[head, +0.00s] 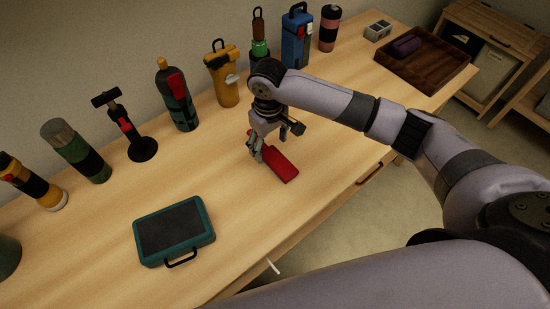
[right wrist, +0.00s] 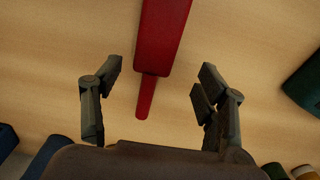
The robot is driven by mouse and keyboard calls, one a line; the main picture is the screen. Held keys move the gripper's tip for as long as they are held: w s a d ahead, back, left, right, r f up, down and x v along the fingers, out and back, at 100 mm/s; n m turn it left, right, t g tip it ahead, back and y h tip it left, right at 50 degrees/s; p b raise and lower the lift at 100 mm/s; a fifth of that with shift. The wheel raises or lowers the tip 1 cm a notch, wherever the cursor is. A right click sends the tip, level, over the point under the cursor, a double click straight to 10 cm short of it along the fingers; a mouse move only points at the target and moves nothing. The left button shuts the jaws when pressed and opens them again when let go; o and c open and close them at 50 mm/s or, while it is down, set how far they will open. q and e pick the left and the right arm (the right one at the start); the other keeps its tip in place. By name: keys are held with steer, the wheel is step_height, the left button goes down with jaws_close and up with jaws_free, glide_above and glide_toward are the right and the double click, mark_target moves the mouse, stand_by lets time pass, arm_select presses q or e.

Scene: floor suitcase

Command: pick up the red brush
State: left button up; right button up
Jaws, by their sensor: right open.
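The red brush (head: 283,164) lies on the wooden table in the head view. Its wide red part points toward the table's front edge, and its other end is hidden behind my right gripper (head: 258,147). In the right wrist view, the wide part of the brush (right wrist: 164,35) and its thin handle (right wrist: 146,98) show between the two fingers. My right gripper (right wrist: 158,72) is open, with a finger on each side of the brush and visible gaps to both. I cannot tell its exact height above the table. My left gripper is not in view.
A teal case (head: 206,220) lies left of the brush. A black-based stand (head: 143,149), a yellow bottle (head: 222,80), a blue bottle (head: 297,40) and several others line the wall side. A brown tray (head: 440,85) is at the far right. The table around the brush is clear.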

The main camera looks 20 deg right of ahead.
mark_target(272, 154)
steer(key=shift+w+d+f+p, duration=0.1)
steer(key=shift+d+f+p, duration=0.1)
steer(key=shift+f, duration=1.3)
steer(key=shift+d+f+p, duration=0.15)
steer(key=shift+f, duration=1.3)
steer(key=shift+c, duration=0.4)
steer(key=c, duration=1.4)
steer(key=shift+r, duration=0.15)
step_height(272, 154, up, 20)
steer(key=shift+f+b, duration=0.1)
steer(key=shift+b, duration=0.25)
